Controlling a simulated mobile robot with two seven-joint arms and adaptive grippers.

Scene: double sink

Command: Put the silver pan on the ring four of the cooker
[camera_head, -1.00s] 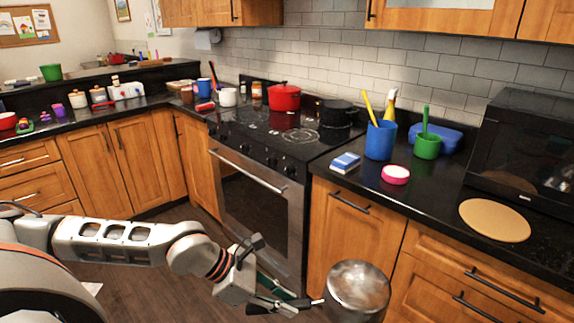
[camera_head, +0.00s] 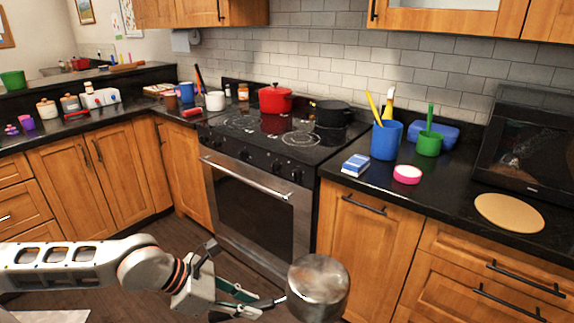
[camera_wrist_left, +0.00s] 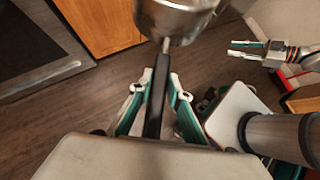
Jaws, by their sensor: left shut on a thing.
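The silver pan (camera_head: 318,284) hangs in front of the cooker, below counter height, in the head view. Its bowl also shows at the top of the left wrist view (camera_wrist_left: 178,16). My left gripper (camera_head: 262,303) is shut on the pan's dark handle, which runs between the fingers in the wrist view (camera_wrist_left: 156,92). The cooker (camera_head: 262,190) has a black hob with ring markings; the front right ring (camera_head: 300,139) is bare. My right gripper (camera_wrist_left: 234,48) shows small at the right of the wrist view, apart from the pan; its finger gap is unclear.
A red pot (camera_head: 275,99) and a black pot (camera_head: 332,113) stand at the back of the hob. A blue box (camera_head: 356,165), a pink-and-white tub (camera_head: 407,174), a blue cup (camera_head: 386,141) and a green cup (camera_head: 429,144) stand on the counter right of the cooker.

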